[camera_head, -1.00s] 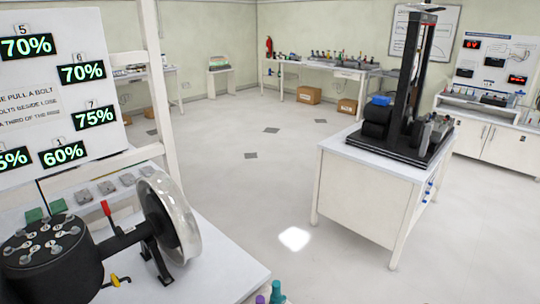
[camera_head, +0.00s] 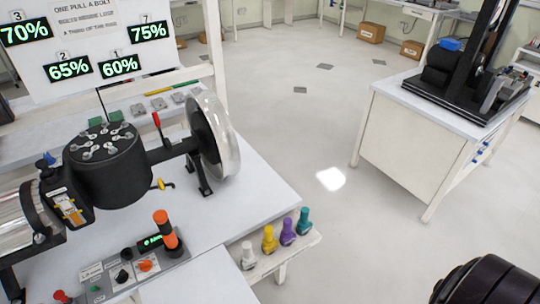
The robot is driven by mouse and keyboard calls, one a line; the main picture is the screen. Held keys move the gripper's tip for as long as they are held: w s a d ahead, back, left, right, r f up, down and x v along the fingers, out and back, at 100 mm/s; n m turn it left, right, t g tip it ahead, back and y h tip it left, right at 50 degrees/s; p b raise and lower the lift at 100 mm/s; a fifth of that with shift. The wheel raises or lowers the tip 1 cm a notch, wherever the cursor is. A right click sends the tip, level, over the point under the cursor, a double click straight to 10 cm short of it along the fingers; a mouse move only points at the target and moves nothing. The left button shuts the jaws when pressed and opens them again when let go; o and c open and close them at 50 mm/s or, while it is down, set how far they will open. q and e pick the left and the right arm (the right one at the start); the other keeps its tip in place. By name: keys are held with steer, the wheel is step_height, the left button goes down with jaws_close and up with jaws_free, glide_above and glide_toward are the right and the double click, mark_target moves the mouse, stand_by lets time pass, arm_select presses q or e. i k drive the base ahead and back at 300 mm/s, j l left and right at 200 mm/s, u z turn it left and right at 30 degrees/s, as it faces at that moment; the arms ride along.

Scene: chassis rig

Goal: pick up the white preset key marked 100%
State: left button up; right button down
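A white key (camera_head: 248,255) stands upright on a small side shelf (camera_head: 284,262) at the front right corner of the white bench. It is nearest in a row with a yellow key (camera_head: 269,239), a purple key (camera_head: 287,232) and a teal key (camera_head: 304,221). Any 100% marking on the white key is too small to read. Neither of my grippers is in view. A dark rounded part, apparently of my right arm, shows at the bottom right corner, well apart from the keys.
The bench holds a black bolted drum (camera_head: 104,165), a clear-rimmed wheel (camera_head: 214,140) and a control box (camera_head: 135,268) with an orange post (camera_head: 166,229). A percentage board (camera_head: 95,45) stands behind. Open floor lies right of the shelf, before another table (camera_head: 408,140).

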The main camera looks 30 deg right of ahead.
mark_target(249, 261)
steer(key=k+l+z, duration=0.2)
steer(key=k+l, duration=0.25)
steer(key=k+l+z, duration=0.15)
steer(key=k+l, duration=0.2)
steer(key=l, duration=0.15)
